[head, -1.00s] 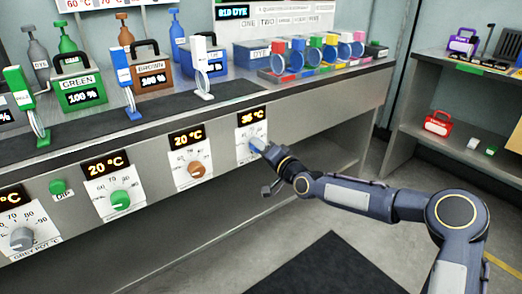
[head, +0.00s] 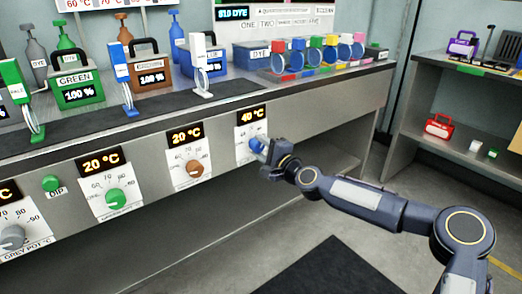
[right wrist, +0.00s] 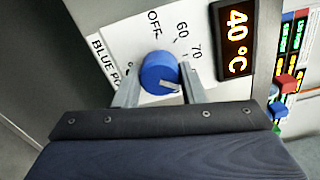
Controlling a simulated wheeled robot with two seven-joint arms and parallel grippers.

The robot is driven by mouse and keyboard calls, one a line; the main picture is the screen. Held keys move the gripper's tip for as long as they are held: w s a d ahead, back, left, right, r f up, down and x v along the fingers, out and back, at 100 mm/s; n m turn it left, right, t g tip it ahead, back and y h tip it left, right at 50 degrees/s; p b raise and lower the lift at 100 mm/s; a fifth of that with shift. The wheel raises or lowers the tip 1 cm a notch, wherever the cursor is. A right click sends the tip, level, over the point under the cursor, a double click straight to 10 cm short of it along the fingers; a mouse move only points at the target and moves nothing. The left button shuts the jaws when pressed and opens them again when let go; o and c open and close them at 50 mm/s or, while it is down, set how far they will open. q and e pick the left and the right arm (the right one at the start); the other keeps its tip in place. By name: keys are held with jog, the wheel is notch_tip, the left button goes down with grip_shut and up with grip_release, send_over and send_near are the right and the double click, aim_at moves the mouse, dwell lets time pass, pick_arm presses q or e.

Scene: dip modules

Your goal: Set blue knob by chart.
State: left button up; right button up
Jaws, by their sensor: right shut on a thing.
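The blue knob (right wrist: 158,72) sits on a white dial plate marked OFF, 60 and 70 in the right wrist view, with part of the label "BLUE PO" showing. In the head view the blue knob (head: 257,145) is partly hidden by my gripper. The display above it (head: 252,115) reads 40 °C, and it also shows in the right wrist view (right wrist: 237,40). My right gripper (head: 268,149) is shut on the blue knob, one finger on each side. The chart (head: 98,4) is cut off at the top left; 60 °C and 72 °C seem to show. My left gripper is not in view.
A brown knob (head: 192,168), a green knob (head: 116,199) and a grey knob (head: 12,236) sit left along the same panel, with a green DIP button (head: 51,184). Bottles, cases and dye cups stand on the counter above. The floor in front is clear.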

jog(key=shift+m, duration=0.3)
jog(key=o, duration=1)
jog(key=p+v, duration=0.1)
jog(key=v, duration=0.6)
jog(key=shift+s+d, duration=0.25)
jog(key=shift+s, duration=0.05)
